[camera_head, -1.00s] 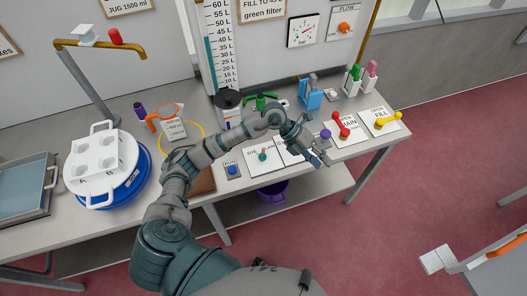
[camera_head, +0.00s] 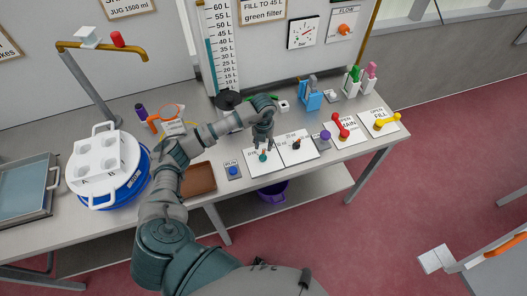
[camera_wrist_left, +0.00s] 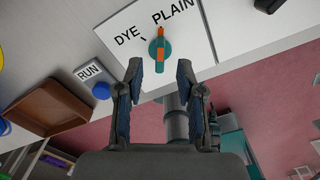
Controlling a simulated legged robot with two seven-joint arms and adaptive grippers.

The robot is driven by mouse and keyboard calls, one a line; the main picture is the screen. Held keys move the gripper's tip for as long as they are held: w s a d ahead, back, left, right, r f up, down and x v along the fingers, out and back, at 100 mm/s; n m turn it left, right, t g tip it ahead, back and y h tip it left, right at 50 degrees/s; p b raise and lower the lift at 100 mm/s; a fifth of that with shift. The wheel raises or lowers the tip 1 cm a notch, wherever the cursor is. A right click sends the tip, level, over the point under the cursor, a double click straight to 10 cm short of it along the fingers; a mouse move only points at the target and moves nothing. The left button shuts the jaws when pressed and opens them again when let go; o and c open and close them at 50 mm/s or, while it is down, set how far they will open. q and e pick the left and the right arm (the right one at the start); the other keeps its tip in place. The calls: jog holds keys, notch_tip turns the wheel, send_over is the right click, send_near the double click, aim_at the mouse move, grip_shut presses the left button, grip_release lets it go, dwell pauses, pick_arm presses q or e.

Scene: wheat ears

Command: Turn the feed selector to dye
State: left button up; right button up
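The feed selector (camera_wrist_left: 159,52) is a teal knob with an orange pointer on a white plate (camera_wrist_left: 195,28) marked DYE and PLAIN. In the wrist view its pointer stands upright, towards the start of PLAIN, with a small black tick on the DYE side. In the head view the selector (camera_head: 263,157) shows just below my left gripper (camera_head: 263,146). In the wrist view my left gripper (camera_wrist_left: 160,72) is open, its fingers apart to either side below the knob. Nothing is between the fingers, and they look clear of the knob. My right gripper is not in view.
A blue RUN button (camera_head: 233,171) and a brown tray (camera_head: 199,179) lie left of the selector plate. Another dial plate (camera_head: 310,151), a purple knob (camera_head: 325,136), a red valve (camera_head: 340,124) and a yellow valve (camera_head: 386,121) are to the right.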

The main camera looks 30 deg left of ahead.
aim_at(263, 152)
pick_arm(q)
notch_tip(263, 152, down, 6)
dwell(0.4)
grip_shut()
